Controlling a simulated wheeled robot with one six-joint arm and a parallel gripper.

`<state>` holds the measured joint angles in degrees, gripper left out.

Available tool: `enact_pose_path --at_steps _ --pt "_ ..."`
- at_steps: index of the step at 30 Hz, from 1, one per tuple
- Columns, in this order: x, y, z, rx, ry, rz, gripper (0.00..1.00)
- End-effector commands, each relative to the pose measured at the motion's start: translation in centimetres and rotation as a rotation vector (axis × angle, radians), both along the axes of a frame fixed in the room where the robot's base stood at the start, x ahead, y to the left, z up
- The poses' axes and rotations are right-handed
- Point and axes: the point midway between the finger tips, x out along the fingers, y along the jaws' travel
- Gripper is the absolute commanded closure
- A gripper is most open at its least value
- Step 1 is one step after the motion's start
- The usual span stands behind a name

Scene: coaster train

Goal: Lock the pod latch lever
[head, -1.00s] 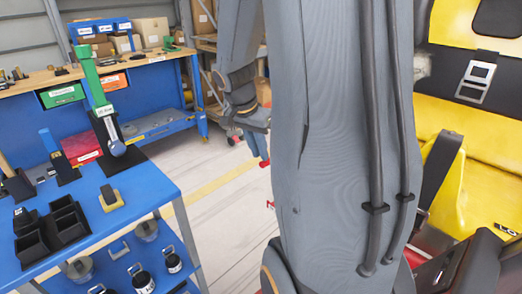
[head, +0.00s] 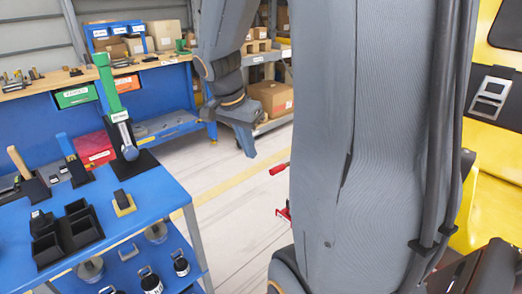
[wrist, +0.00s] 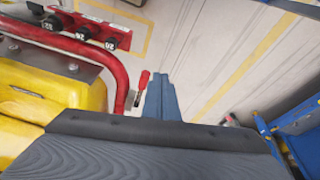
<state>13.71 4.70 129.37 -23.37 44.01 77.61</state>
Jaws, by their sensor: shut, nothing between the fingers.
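A small lever with a red grip (wrist: 144,79) stands beside the red tube frame of the yellow pod (wrist: 45,95) in the wrist view. It looks like the latch lever; I cannot tell its locked state. In the head view a red grip (head: 279,168) shows just left of my arm, with its base hidden behind the arm. My gripper (head: 250,150) points down over open floor, left of that grip. In the wrist view the fingers of my gripper (wrist: 158,82) are together and empty, appearing just right of the lever.
A red panel with black knobs (wrist: 90,27) is on the pod side. A blue cart (head: 150,195) with trays and tools stands at left. A workbench (head: 150,65) and shelves with boxes (head: 272,97) are behind. Pale floor (head: 230,200) between is clear.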

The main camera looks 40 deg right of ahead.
Motion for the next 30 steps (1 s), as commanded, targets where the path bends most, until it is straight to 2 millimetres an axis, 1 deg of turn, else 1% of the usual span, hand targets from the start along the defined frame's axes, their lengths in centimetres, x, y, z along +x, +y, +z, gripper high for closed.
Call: enact_pose_path --at_steps 1,3,7,11,26,29,30 --pt "0.1 0.8 0.2 -0.001 -0.003 0.004 1.0" --pt "0.1 1.6 0.5 0.0 -0.002 0.005 1.0" --pt "0.0 2.4 0.8 0.0 -0.002 0.003 1.0" --pt "0.0 2.7 0.9 0.0 -0.002 0.004 1.0" --pt "0.0 2.7 0.9 0.001 -0.001 0.008 1.0" --pt "-0.4 3.4 0.7 0.014 0.014 0.056 1.0" --pt "-0.7 3.9 0.4 0.024 0.026 0.098 1.0"
